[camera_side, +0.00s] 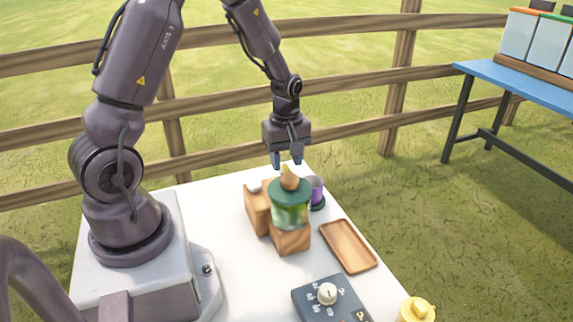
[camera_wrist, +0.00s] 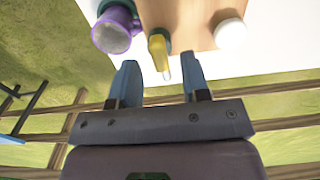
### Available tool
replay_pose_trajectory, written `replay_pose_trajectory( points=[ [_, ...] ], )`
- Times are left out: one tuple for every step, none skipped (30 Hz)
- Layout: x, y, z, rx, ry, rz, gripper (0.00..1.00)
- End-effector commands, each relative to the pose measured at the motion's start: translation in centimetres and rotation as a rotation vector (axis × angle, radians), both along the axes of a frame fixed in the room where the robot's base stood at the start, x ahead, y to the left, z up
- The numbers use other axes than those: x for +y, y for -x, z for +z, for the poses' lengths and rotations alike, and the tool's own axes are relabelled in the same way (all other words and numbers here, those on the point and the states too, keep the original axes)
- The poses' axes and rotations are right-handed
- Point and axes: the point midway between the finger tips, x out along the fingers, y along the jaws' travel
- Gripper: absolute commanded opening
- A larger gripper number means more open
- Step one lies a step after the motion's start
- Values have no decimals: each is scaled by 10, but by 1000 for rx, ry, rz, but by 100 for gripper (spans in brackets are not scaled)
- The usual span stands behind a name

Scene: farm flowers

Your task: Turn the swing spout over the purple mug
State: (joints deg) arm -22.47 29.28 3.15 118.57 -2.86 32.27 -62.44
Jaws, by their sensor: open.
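The purple mug (camera_side: 316,187) stands on a dark green coaster behind the dispenser, partly hidden by it in the side view. In the wrist view the mug (camera_wrist: 112,31) is at the upper left. The yellow swing spout (camera_wrist: 158,50) sticks out from the wooden block (camera_wrist: 190,22), right of the mug and not over it. The spout is hidden in the side view. My gripper (camera_side: 287,162) is open and points down just behind the dispenser's top. In the wrist view, my gripper (camera_wrist: 160,75) has its fingers either side of the spout's tip, not visibly touching it.
The green glass dispenser jar (camera_side: 289,208) with a wooden knob stands on its wooden base. A wooden tray (camera_side: 348,246), a dark dial box (camera_side: 330,300) and a yellow object (camera_side: 417,309) are nearer the front. A white round knob (camera_wrist: 231,33) is right of the spout.

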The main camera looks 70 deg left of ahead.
Motion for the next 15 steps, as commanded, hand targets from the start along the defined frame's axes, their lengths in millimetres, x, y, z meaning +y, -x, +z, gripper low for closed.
replay_pose_trajectory(
  points=[
    [0, 0, -7, 2, 1, 0, 43],
    [0, 0, -10, 3, 1, -1, 43],
    [0, 0, -13, 1, 1, -1, 43],
    [0, 0, -15, 0, 0, -1, 43],
    [0, 0, -16, 0, 1, -1, 43],
    [0, 0, -18, 0, 1, -1, 43],
    [0, 0, -18, 0, 1, -1, 43],
    [0, 0, -19, 0, 0, -1, 43],
    [0, 0, -19, -1, 0, -1, 43],
    [0, 0, -19, -1, 0, -1, 43],
    [0, 0, -19, -1, 0, -1, 43],
    [0, 0, -19, -1, 0, -1, 43],
    [0, 0, -19, -1, 0, -1, 43],
    [0, 0, -19, -1, 0, -1, 43],
    [0, 0, -19, -1, 0, -1, 40]
  ],
)
